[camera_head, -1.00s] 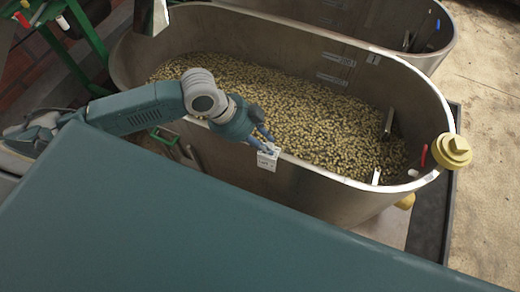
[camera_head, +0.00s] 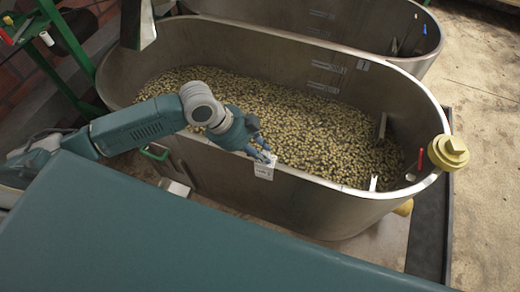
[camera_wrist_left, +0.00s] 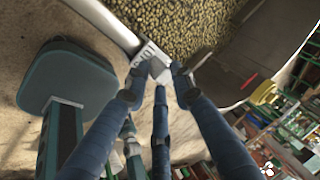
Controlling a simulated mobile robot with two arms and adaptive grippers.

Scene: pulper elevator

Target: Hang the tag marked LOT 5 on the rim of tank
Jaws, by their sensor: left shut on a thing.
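The tank (camera_head: 330,203) is a long steel tub with rounded ends, full of pale beans (camera_head: 320,130). A white tag (camera_head: 264,172) with dark print is at the outer side of its near rim, just below the edge. The print is too small to read in the head view. My left gripper (camera_head: 264,155) is shut on the top of the tag, right at the rim. In the left wrist view the blue fingers (camera_wrist_left: 157,76) close around the white tag (camera_wrist_left: 149,52) beside the steel rim. I cannot tell whether the tag is hooked over the rim. My right gripper is not in view.
A yellow knob (camera_head: 448,152) and a red handle (camera_head: 421,160) are at the tank's right end. A second steel tank (camera_head: 425,62) stands behind. A green frame (camera_head: 65,60) is at the left, and a steel chute (camera_head: 138,25) is above the left end.

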